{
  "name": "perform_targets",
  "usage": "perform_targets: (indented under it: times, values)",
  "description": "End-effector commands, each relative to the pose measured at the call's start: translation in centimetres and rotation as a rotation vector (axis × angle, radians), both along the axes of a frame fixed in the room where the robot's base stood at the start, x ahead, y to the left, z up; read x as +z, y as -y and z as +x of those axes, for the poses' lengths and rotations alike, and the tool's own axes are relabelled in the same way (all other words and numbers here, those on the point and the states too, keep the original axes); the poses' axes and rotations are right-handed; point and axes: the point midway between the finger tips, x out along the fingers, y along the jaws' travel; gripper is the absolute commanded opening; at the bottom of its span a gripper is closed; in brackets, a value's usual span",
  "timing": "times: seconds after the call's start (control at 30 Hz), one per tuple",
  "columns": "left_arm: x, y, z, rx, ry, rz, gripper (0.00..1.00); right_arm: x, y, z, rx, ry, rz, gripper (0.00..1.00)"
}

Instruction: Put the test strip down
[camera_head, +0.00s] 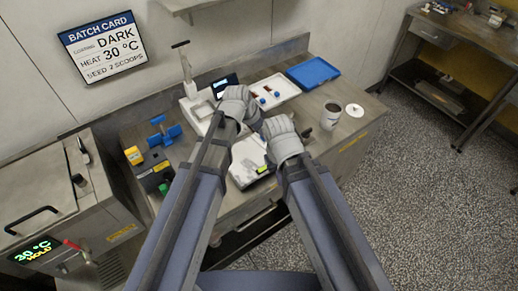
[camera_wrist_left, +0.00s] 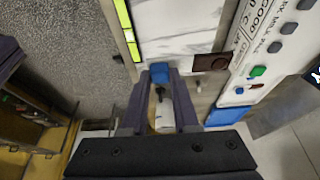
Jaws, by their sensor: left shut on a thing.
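In the head view my left gripper (camera_head: 243,98) is over the bench beside a white board. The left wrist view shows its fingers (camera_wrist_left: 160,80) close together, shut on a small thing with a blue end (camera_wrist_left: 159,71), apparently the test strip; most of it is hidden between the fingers. A dark brown flat piece (camera_wrist_left: 210,62) shows right of the fingertips at the edge of a white marbled slab (camera_wrist_left: 180,25). My right gripper (camera_head: 280,135) is over the bench beside the slab (camera_head: 246,158); its fingers cannot be made out.
The white board (camera_head: 286,84) carries small coloured pieces. A blue tray (camera_head: 313,72), a cup of brown stuff (camera_head: 330,117) and a white disc (camera_head: 355,110) are to the right. A white stand (camera_head: 193,95) and blue tool (camera_head: 164,133) are to the left.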

Motion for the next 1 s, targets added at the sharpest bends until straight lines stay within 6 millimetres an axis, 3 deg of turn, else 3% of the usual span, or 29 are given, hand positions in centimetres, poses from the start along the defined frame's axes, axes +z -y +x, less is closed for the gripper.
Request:
perform_targets:
  times: [0.3, 0.63, 0.9, 1.0]
  values:
    - [-5.3, 0.0, 0.0, 0.002, 0.0, 0.0, 0.0, -5.3, 0.0, 0.0, 0.0, 0.0, 0.0, 0.0]
    - [-6.0, -0.1, 0.0, 0.002, 0.0, 0.0, 0.0, -6.0, 0.0, 0.0, -0.001, 0.0, 0.0, 0.0]
    - [-9.2, 0.0, 0.0, 0.002, 0.0, 0.0, 0.0, -9.2, 0.0, 0.0, -0.001, 0.0, 0.0, 0.0]
    - [-9.6, -0.1, 0.0, 0.002, 0.0, 0.0, 0.0, -9.6, 0.0, 0.0, -0.001, 0.0, 0.0, 0.0]
